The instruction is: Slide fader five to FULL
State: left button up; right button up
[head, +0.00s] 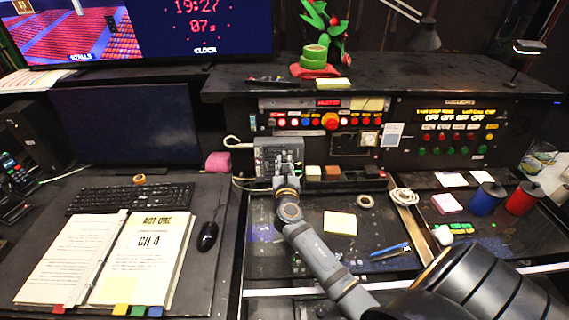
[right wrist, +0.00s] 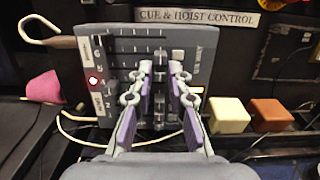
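The grey fader box (head: 268,158) stands against the lower edge of the back console. In the right wrist view its face (right wrist: 128,42) shows several parallel slots with small caps (right wrist: 160,98) and a lit red button at its left. My right gripper (head: 284,180) reaches the box's front. In the wrist view its two fingertips (right wrist: 160,68) stand apart over the slots, on either side of the cap column. Whether they touch a cap is hard to tell. My left gripper is out of view.
A pink block (head: 217,161) is at left.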

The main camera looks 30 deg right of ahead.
aim_at(265, 155)
grip_shut()
jog(key=w+a, duration=0.2)
jog(key=a, duration=0.1)
jog(key=w+a+b, duration=0.1)
jog(key=a, duration=0.1)
jog(key=shift+w+a, duration=0.15)
jog(key=shift+a, duration=0.1)
jog(key=shift+d, duration=0.15)
jog(key=o, duration=0.5)
grip_release()
jog(key=shift+w+a, duration=0.1)
jog(key=shift+a, duration=0.1)
jog(key=shift+o, duration=0.2)
jog(key=shift+d+r, duration=0.1)
notch_tip(265, 155, up, 10)
